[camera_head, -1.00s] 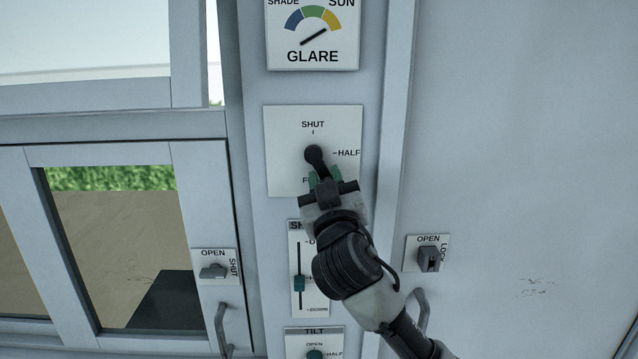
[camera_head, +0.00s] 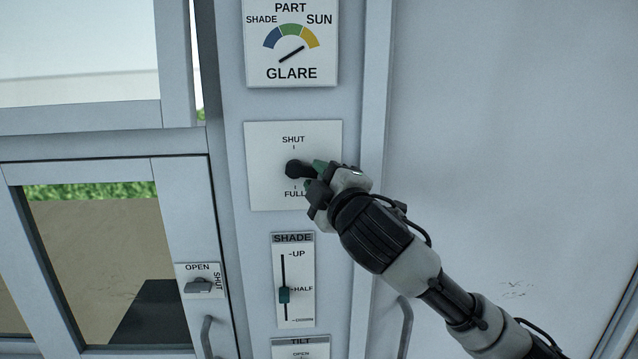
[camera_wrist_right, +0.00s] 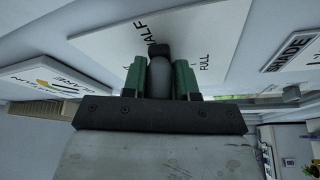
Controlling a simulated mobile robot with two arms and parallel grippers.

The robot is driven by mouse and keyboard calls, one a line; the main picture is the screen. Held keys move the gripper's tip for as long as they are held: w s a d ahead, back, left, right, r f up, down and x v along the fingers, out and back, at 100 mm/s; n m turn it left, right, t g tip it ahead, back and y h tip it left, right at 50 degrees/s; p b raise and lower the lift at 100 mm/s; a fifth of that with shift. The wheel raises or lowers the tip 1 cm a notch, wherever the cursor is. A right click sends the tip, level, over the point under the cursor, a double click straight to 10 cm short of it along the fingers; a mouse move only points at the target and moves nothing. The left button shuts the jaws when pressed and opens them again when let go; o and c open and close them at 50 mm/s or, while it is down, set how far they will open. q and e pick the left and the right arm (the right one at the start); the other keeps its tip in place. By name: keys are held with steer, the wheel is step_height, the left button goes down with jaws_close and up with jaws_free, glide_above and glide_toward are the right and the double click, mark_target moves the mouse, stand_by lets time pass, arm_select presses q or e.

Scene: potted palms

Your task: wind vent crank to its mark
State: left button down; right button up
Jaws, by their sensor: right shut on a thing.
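The vent crank (camera_head: 294,170) is a dark hub with an arm on a white plate (camera_head: 265,140). SHUT is marked above the crank and FULL below it. Its arm points right in the head view, and the HALF label is hidden there behind my gripper. My right gripper (camera_head: 316,178) is shut on the crank handle. In the right wrist view the dark handle (camera_wrist_right: 160,76) sits between the green fingers of the gripper (camera_wrist_right: 160,82). The HALF label shows just beyond the handle there, and FULL is to its right. My left gripper is not in view.
A GLARE dial (camera_head: 290,45) is above, its needle toward SUN. A SHADE slider (camera_head: 284,295) near HALF and a TILT panel are below. A window latch (camera_head: 199,286) is at left. A plain door panel (camera_head: 510,150) is at right, its handle partly behind my arm.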

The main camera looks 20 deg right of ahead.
steer(key=shift+d+r+n, duration=0.15)
steer(key=shift+r+n, duration=0.45)
steer(key=shift+r, duration=0.25)
steer(key=o, duration=0.8)
steer(key=shift+o, duration=0.2)
steer(key=shift+w+f+g, duration=0.1)
steer(key=shift+f+g, duration=0.15)
steer(key=shift+g, duration=0.05)
steer(key=shift+f, duration=0.1)
steer(key=s+f+b, duration=0.1)
steer(key=s+b, duration=0.4)
steer(key=s, duration=0.5)
steer(key=shift+s+d, duration=0.4)
